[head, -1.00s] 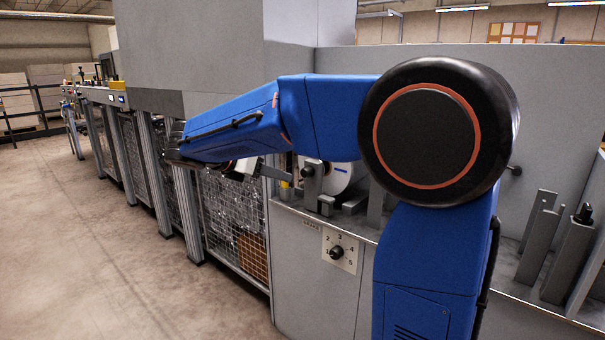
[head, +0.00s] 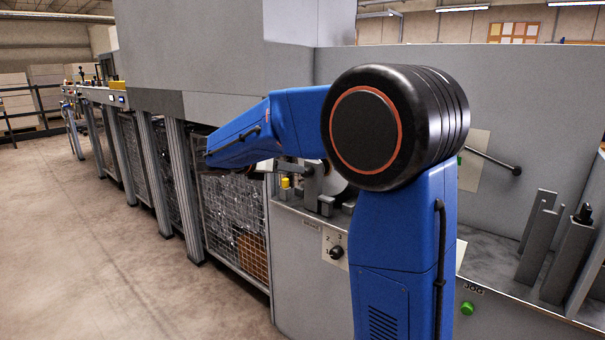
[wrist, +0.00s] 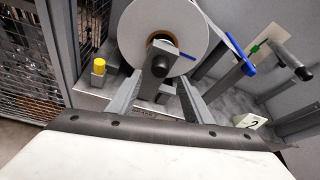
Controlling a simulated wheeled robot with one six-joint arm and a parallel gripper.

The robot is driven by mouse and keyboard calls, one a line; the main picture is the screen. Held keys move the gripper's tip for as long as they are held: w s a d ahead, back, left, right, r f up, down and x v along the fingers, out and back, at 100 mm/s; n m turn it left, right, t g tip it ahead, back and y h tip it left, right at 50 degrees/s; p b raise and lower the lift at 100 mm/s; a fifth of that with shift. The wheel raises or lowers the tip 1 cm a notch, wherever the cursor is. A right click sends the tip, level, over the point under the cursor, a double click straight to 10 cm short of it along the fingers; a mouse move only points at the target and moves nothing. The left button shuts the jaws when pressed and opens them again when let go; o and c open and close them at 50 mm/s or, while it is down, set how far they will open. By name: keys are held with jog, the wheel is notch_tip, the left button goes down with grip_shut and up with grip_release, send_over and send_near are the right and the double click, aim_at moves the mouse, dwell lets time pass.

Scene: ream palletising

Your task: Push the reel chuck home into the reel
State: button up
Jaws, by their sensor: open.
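The white reel (wrist: 197,22) stands upright at the top of the wrist view. I cannot tell how deep the chuck sits. My gripper (wrist: 158,82) is open, its two grey fingers apart and pointing at the block and reel, with nothing held between them. In the head view, a sliver of the reel (head: 333,181) shows behind my arm; my gripper's fingers cannot be made out clearly there.
A yellow knob (wrist: 99,66) stands left of the fingers. A blue-handled lever (wrist: 243,58) and a black-tipped rod (wrist: 291,60) jut out on the right. In the head view, a mesh cage (head: 235,215) lies left of the cabinet. The floor (head: 90,240) is clear.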

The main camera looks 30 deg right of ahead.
jog(key=x, duration=0.6)
jog(key=shift+d+f, duration=0.15)
jog(key=shift+d, duration=0.2)
jog(key=shift+w, duration=0.1)
